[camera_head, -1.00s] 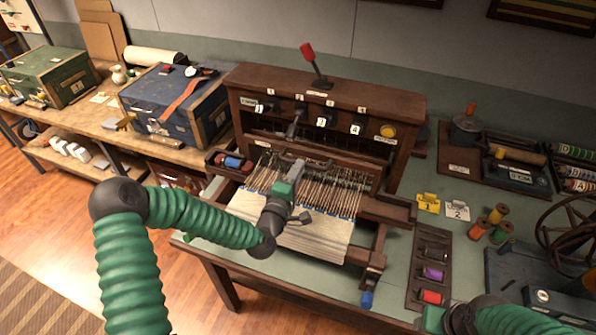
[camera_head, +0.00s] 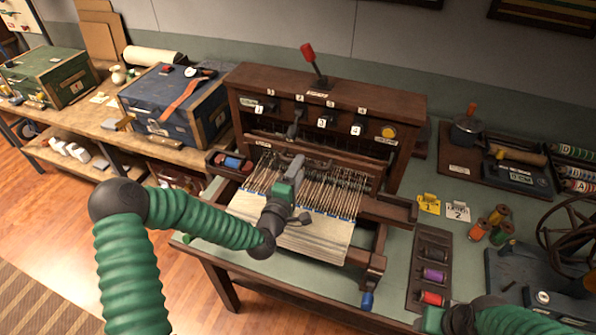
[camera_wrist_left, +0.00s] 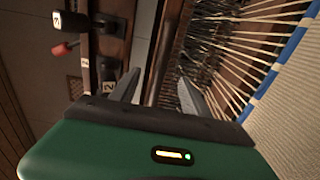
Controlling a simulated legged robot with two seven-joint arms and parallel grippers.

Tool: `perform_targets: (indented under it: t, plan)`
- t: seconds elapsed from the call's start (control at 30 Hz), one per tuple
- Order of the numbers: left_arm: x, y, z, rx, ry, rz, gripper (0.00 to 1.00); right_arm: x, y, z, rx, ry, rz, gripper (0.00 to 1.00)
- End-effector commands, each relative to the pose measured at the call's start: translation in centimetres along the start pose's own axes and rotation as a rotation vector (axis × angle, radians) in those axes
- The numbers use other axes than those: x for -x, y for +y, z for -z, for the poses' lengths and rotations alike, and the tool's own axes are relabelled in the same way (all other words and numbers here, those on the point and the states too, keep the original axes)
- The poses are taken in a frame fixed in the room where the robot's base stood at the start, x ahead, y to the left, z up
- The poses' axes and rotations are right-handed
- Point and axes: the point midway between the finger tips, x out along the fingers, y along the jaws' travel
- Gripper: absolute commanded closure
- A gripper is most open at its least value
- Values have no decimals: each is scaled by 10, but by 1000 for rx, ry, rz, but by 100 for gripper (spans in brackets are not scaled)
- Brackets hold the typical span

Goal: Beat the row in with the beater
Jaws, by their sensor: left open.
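The wooden loom (camera_head: 412,112) stands on the table, with pale warp threads (camera_head: 335,190) running to woven cream cloth (camera_head: 318,238) at its front. My left gripper (camera_head: 297,166) is over the warp, left of the loom's middle, pointing toward the back. In the left wrist view its two fingers (camera_wrist_left: 158,92) are apart, with a dark wooden bar (camera_wrist_left: 168,45), apparently the beater, showing beyond the gap. I cannot tell whether they touch it. A blue line (camera_wrist_left: 282,65) marks the cloth's edge.
A red-knobbed lever (camera_head: 308,53) stands on top of the loom. A shuttle tray (camera_head: 228,165) sits at its left side. Right of it lie a spool tray (camera_head: 427,258), numbered cards (camera_head: 457,212) and thread spools (camera_head: 497,214). A blue chest (camera_head: 165,105) stands on the left bench.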

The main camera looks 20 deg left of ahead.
Motion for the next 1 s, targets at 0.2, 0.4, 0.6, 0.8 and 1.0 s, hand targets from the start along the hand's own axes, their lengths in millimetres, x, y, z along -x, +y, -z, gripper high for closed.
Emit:
perform_targets:
  t: [0.2, 0.4, 0.6, 0.8, 1.0]
  plan:
    - [15, 0, 0, 0, 0, 1, 45, 3, 0, 1, 0, 0, 0, 51]
    - [34, 1, 0, -1, -1, 0, 45, 5, 0, 1, 0, 0, 0, 51]
    - [53, 0, 0, 0, 0, 0, 45, 6, 0, 2, 0, 0, 0, 51]
    - [72, 0, 0, 0, -1, 0, 45, 7, 0, 2, 0, 0, 0, 51]
    - [80, 0, 0, 0, 0, -1, 45, 7, 0, 2, 0, 0, 0, 51]
